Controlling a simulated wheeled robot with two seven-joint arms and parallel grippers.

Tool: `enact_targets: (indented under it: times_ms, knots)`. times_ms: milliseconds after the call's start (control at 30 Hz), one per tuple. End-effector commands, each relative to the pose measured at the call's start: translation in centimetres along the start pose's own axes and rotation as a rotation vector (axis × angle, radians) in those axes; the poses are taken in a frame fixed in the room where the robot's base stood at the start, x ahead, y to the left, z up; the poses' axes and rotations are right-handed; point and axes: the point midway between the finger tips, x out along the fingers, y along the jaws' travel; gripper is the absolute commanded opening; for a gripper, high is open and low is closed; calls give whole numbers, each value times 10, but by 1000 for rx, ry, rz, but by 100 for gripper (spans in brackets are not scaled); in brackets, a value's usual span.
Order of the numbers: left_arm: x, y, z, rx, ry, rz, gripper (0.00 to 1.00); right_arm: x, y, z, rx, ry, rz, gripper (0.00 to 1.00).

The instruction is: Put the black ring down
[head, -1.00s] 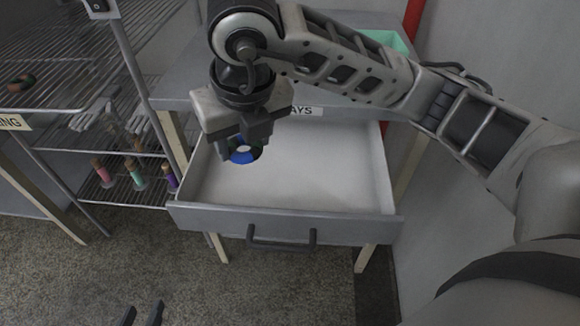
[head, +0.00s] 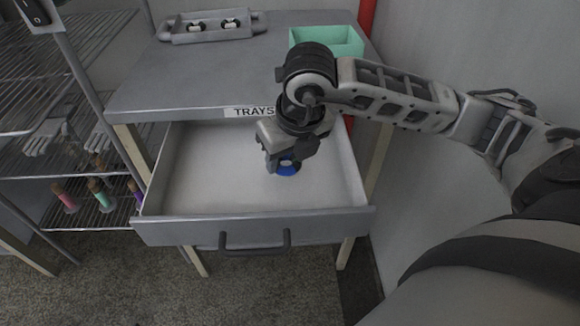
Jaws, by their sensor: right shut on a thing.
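My right gripper (head: 280,160) comes in from the right and points down inside the open drawer (head: 220,180). It is shut on the black ring (head: 287,169), which shows as a small dark and blue piece under the fingers. The fingers hide much of the ring. It is low, over the drawer's white floor, right of the middle. I cannot tell whether it touches the floor. My left gripper is not in view.
The drawer is pulled out beneath a grey table labelled TRAYS (head: 253,112). On the table stand a green bin (head: 327,42) and a grey tray (head: 210,25). The drawer's left side is empty.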

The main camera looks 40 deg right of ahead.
Motion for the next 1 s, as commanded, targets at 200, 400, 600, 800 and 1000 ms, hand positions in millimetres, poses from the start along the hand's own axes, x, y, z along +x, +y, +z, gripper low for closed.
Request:
enact_targets:
  times_ms: [200,400,600,800,1000]
  knots:
    - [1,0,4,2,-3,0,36,30,-5,-9,1,4,0,26]
    - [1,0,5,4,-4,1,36,34,-5,-10,0,-1,1,26]
    - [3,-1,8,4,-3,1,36,37,-4,-10,0,0,1,26]
    - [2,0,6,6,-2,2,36,36,-4,-10,0,0,1,70]
    - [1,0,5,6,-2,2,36,35,-4,-10,1,0,1,70]
